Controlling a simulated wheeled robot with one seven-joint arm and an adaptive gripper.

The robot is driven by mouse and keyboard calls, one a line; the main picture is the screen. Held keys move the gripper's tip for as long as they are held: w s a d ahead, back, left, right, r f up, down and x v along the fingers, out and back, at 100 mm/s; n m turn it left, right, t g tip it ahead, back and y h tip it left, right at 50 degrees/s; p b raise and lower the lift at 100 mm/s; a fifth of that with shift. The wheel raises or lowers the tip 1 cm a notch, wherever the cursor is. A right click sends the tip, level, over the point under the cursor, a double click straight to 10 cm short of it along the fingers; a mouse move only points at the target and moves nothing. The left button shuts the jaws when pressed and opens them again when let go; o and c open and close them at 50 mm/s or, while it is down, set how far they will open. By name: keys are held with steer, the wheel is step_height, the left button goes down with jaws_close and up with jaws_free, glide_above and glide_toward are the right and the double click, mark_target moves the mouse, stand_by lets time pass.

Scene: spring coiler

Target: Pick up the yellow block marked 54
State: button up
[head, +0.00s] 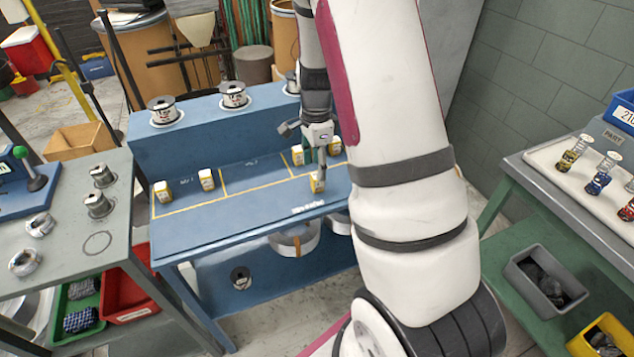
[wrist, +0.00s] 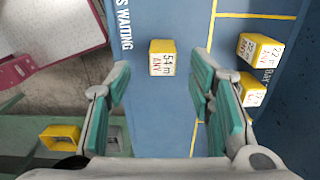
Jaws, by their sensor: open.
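The yellow block marked 54 (wrist: 162,58) has a white label reading "54 m ANY" and sits on the blue bench top near the printed word "WAITING". In the head view a yellow block (head: 317,184) sits near the bench's front edge, just below my gripper (head: 318,158). In the wrist view the green-padded fingers of my gripper (wrist: 160,70) are spread wide, one on each side of block 54 in the picture. The gripper is empty and appears to be above the block; nothing is seen touching it.
Two labelled yellow blocks (wrist: 258,52) (wrist: 251,90) stand right of block 54 in the wrist view. Further yellow blocks (head: 163,191) (head: 206,179) stand at the left of the blue bench (head: 240,225). Spools (head: 234,95) line the raised back ledge.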

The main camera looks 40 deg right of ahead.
mark_target(317, 182)
steer(key=shift+w+d+f, duration=0.1)
steer(key=shift+f, duration=1.4)
steer(key=shift+d+f, duration=0.1)
steer(key=shift+f, duration=1.35)
steer(key=shift+c, duration=0.3)
jaws_close()
